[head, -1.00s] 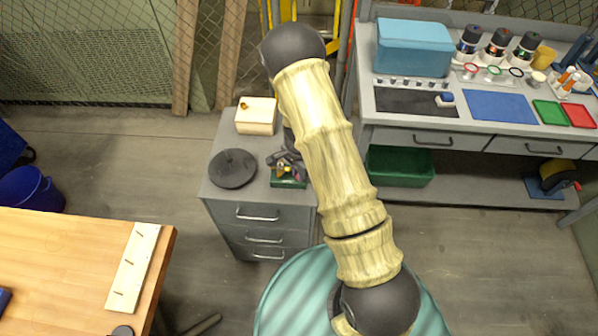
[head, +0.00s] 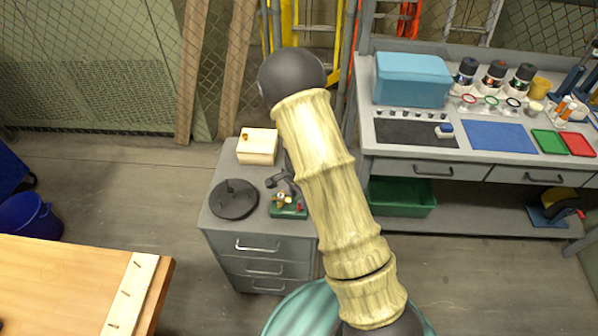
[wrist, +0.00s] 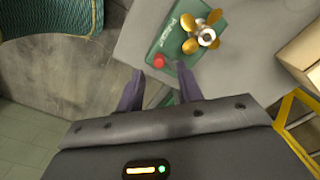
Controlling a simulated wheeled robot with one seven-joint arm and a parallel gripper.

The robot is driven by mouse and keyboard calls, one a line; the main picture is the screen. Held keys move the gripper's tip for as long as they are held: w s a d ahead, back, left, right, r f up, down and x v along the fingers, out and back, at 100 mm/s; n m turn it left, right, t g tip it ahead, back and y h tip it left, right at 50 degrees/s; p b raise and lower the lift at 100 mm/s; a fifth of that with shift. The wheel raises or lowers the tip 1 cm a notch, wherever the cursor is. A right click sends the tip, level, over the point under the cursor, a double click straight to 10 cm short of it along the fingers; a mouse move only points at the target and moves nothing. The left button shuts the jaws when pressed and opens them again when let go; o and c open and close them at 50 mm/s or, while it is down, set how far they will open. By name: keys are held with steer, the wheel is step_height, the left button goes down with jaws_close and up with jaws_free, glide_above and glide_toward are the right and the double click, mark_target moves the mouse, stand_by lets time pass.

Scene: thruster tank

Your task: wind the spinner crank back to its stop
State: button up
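The spinner is a green box with a brass propeller; its box (head: 289,212) sits at the front right of the grey cabinet top in the head view. In the wrist view the box (wrist: 169,38) carries the propeller (wrist: 203,38) on a silver hub and a red crank knob (wrist: 159,61) at its near edge. My gripper (wrist: 159,69) is open, with dark fingers apart. The knob shows between and just beyond the fingertips, with gaps on both sides; I cannot tell the depth. In the head view my gripper (head: 281,181) is small and partly hidden by my arm, just behind the spinner.
A dark round disc with an upright pin (head: 234,199) stands left of the spinner on the cabinet. A cream box (head: 258,147) stands behind. A workbench (head: 385,148) is at right, a wooden table (head: 55,290) at lower left.

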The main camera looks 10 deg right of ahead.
mark_target(299, 205)
step_height(299, 205, up, 14)
steer(key=shift+f, duration=0.25)
stand_by(0.5)
steer(key=s+d+r+n+t, duration=0.1)
steer(key=s+r+n, duration=0.3)
steer(key=s+n, duration=0.2)
steer(key=s+d+r+n+t, duration=0.1)
steer(key=s+r+n, duration=0.2)
steer(key=s+n, duration=0.3)
steer(key=s, duration=0.3)
steer(key=shift+s+r+n+t, duration=0.3)
steer(key=shift+s+r+n, duration=0.1)
stand_by(2.2)
